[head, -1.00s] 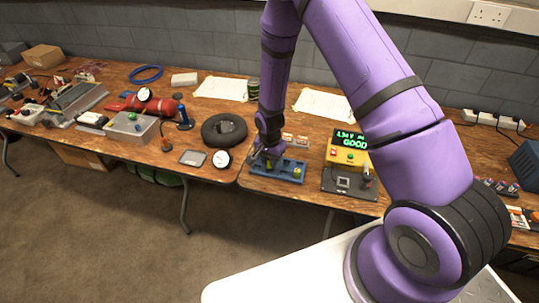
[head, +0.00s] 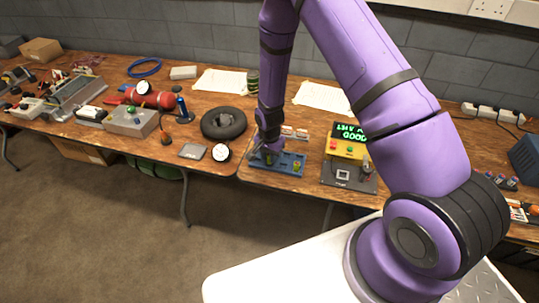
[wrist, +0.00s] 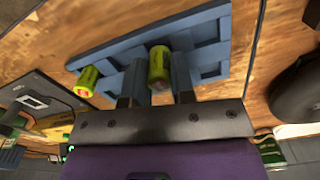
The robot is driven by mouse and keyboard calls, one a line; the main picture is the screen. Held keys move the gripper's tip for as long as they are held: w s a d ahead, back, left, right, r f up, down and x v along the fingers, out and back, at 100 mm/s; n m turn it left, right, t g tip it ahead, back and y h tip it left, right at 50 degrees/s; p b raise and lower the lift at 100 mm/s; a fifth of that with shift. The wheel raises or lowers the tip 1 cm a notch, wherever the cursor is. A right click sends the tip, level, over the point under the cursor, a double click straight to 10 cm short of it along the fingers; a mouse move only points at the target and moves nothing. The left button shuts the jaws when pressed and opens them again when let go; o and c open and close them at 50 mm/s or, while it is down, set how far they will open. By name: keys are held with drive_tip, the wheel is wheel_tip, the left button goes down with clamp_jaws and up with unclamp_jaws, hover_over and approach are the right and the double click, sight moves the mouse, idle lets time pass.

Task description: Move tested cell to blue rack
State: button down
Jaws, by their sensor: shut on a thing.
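The blue rack (head: 290,172) lies on the bench left of the tester and fills the middle of the wrist view (wrist: 210,52). My gripper (head: 267,158) is at the rack's left part. In the wrist view my gripper (wrist: 158,84) is shut on a yellow-green cell (wrist: 159,66), with a finger on each side of it. The held cell is at the rack; whether it rests on the rack floor I cannot tell. A second yellow-green cell (wrist: 87,82) sits at the rack's other end, also seen in the head view (head: 297,167).
The yellow tester (head: 346,150) with a green display reading GOOD stands right of the rack. A black ring-shaped object (head: 223,122) and a round white dial (head: 220,153) lie to the left. White paper sheets (head: 322,96) lie behind.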

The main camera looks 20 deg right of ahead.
drive_tip(key=shift+f, duration=0.9)
idle(0.8)
drive_tip(key=c, duration=0.9)
unclamp_jaws()
drive_tip(key=shift+r, duration=3.5)
